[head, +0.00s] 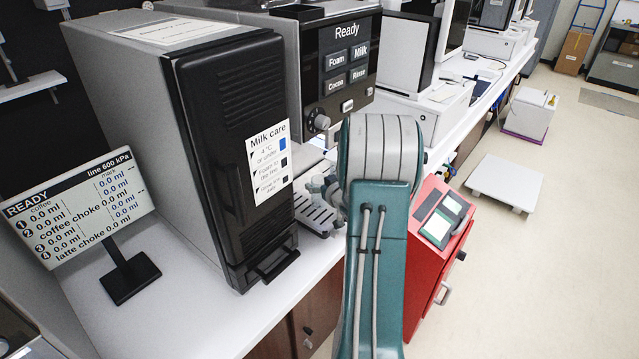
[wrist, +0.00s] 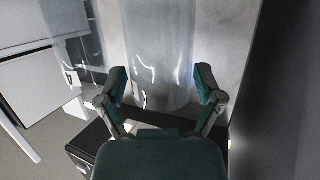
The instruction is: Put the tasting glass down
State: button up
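The tasting glass (wrist: 158,55) is a clear, see-through cylinder at the top middle of the wrist view. My gripper (wrist: 160,82) has one finger on each side of it, and both teal pads appear to touch its wall. The glass looks held between them. I cannot tell whether its base rests on anything. In the head view a small part of my gripper (head: 326,187) shows beside my arm, above the slotted drip tray (head: 314,212). My arm and the black machine hide most of that spot, and the glass cannot be made out there.
A black machine with a milk care label (head: 268,160) stands close on the left. Behind is a coffee machine (head: 348,62) reading Ready. A red unit (head: 437,250) stands right of my arm. A display (head: 80,205) stands on the white counter (head: 165,300), whose front is clear.

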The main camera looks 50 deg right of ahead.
jog(key=shift+d, duration=0.3)
jog(key=shift+a, duration=0.1)
jog(key=shift+s+a+r, duration=0.1)
jog(key=shift+s+r, duration=0.1)
jog(key=shift+s, duration=0.05)
jog(key=v, duration=1.1)
jog(key=shift+s, duration=0.2)
jog(key=shift+a, duration=0.15)
